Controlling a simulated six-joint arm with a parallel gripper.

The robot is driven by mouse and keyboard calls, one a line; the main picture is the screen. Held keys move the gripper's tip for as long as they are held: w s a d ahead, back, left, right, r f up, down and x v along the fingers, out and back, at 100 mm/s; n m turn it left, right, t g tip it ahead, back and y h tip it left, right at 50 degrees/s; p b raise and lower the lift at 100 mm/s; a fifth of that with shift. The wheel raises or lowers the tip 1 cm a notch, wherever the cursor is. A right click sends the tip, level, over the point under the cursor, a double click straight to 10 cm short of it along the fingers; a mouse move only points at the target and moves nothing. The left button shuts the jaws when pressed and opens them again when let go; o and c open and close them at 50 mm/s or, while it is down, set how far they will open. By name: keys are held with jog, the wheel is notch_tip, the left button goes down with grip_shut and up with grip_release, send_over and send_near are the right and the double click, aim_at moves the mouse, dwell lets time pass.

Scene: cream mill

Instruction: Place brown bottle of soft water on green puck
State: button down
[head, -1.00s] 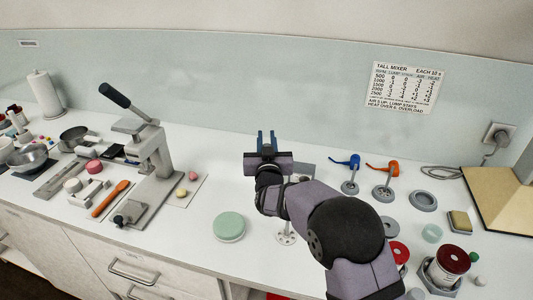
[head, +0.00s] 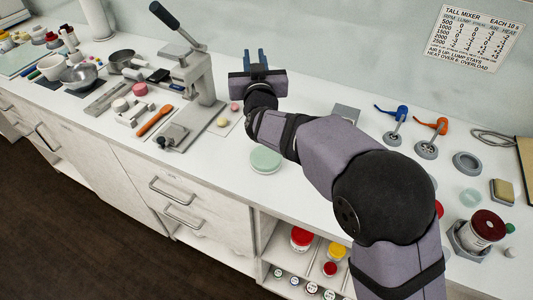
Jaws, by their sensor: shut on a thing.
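The green puck (head: 266,159) is a pale green disc lying flat on the white bench near its front edge. My gripper (head: 257,58) appears above and beyond it in the picture, with its two blue fingers pointing away from the camera. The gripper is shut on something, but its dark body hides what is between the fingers. I cannot make out a brown bottle anywhere in view. My forearm passes just right of the puck.
A grey lever press (head: 197,75) stands to the left, with an orange-handled tool (head: 154,121) beside it. Blue (head: 395,115) and orange (head: 436,126) nozzles stand to the right. Jars sit on an open shelf (head: 262,262) below.

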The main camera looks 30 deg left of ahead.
jog(key=s+a+r, duration=0.1)
jog(key=s+a, duration=0.1)
jog(key=s, duration=0.6)
jog(key=w+d+f+m+t+h, duration=0.1)
jog(key=d+f+m+t+h, duration=0.15)
jog(key=d+h, duration=0.45)
notch_tip(320, 180, down, 11)
jog(key=d+y+p, duration=0.1)
jog(key=d+y, duration=0.1)
jog(key=shift+w+m, duration=0.2)
jog(key=shift+m, duration=0.25)
jog(key=shift+d+g, duration=0.1)
jog(key=shift+g, duration=0.15)
jog(key=c, duration=2)
grip_release()
jog(key=shift+f, duration=0.15)
jog(key=o, duration=0.4)
